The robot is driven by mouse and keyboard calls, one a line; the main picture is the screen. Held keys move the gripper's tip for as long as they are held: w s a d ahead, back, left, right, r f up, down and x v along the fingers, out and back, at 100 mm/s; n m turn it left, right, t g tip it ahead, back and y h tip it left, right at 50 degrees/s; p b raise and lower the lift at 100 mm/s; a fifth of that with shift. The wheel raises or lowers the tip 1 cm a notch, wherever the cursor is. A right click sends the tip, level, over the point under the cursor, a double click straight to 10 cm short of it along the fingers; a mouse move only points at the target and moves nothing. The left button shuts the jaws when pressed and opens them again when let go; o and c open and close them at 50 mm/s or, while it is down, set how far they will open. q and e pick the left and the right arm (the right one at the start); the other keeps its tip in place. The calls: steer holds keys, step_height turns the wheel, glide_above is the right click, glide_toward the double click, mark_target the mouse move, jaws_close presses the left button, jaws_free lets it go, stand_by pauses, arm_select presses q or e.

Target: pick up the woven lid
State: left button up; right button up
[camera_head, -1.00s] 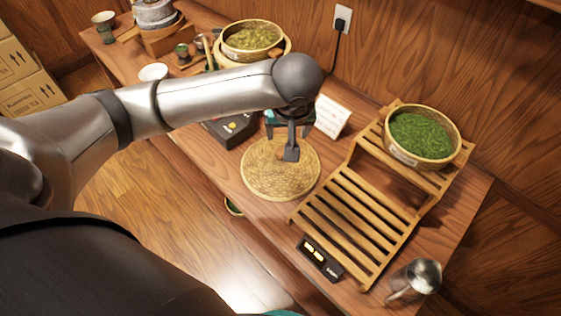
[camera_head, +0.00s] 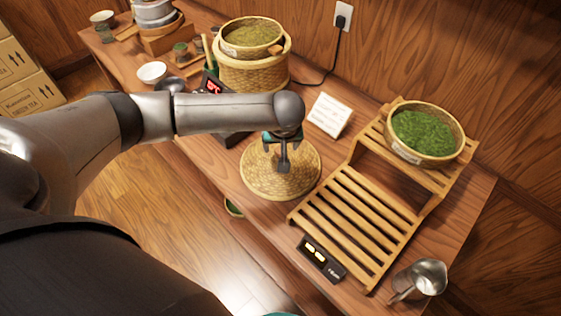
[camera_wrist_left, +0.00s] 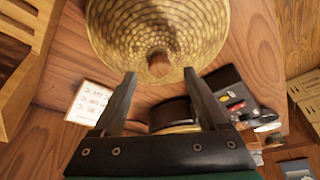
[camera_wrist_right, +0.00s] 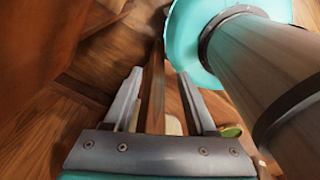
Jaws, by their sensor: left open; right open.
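The woven lid (camera_head: 262,178) is a round, flat straw disc lying on the wooden table, left of the slatted rack. In the left wrist view the lid (camera_wrist_left: 120,30) fills the top, with its small brown knob (camera_wrist_left: 159,64) at the centre. My left gripper (camera_head: 283,168) is over the lid, near its middle, and hides part of it in the head view. In the left wrist view my left gripper (camera_wrist_left: 160,82) is open, with the knob just beyond and between its fingertips, nothing held. My right gripper (camera_wrist_right: 158,72) is open and empty, away from the lid.
The slatted wooden rack (camera_head: 350,218) holds a bowl of green leaves (camera_head: 423,134) on its upper step. A white card (camera_head: 330,115) stands behind the lid. A woven steamer (camera_head: 254,72) is at the back.

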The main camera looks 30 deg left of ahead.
arm_select(q)
steer(key=shift+x, duration=1.2)
steer(key=shift+c, duration=0.3)
jaws_close()
